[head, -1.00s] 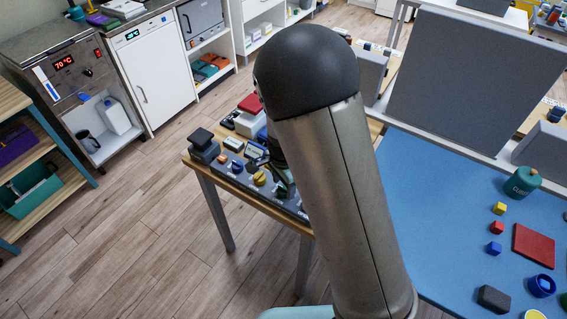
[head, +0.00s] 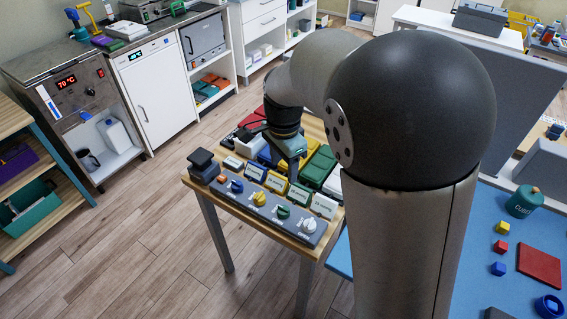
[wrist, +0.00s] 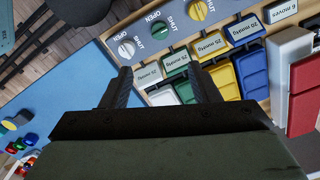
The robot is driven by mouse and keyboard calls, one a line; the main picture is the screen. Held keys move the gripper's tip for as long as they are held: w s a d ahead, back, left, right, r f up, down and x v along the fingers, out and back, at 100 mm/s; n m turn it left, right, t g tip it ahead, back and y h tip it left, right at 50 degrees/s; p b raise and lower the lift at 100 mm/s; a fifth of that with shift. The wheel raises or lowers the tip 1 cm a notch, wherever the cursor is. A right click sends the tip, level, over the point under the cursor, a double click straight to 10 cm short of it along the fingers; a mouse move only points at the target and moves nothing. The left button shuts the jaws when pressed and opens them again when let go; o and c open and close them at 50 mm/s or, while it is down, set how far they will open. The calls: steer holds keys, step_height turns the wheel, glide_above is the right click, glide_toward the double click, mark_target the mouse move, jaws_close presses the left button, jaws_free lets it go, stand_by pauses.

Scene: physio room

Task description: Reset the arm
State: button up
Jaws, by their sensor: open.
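My gripper (wrist: 160,71) is open and empty in the wrist view, its two dark fingers spread apart above a row of coloured bins. In the head view my gripper (head: 291,160) hangs over the wooden table (head: 200,188), partly hidden by my own arm. The bins there include a yellow bin (head: 276,183) and a green bin (head: 316,171), with pale labels on their fronts. A white bin (wrist: 163,96) lies between the fingers in the wrist picture. I cannot tell how high the fingertips are above it.
A grey panel (head: 264,209) with several coloured knobs lies along the table's front edge. A blue-topped table (head: 480,262) with small blocks and a green jar (head: 524,201) stands at right, beside a grey partition (head: 515,110). The wooden floor (head: 150,235) at left is clear.

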stand_by(0.3)
steer(key=s+d+n, duration=0.5)
steer(key=s+d, duration=0.1)
steer(key=s, duration=0.4)
steer(key=s+d+n, duration=0.6)
steer(key=s, duration=0.4)
steer(key=shift+s+d+r+n+t, duration=0.25)
steer(key=shift+d+r+n+t, duration=0.05)
steer(key=shift+d+r, duration=0.1)
steer(key=shift+c, duration=0.2)
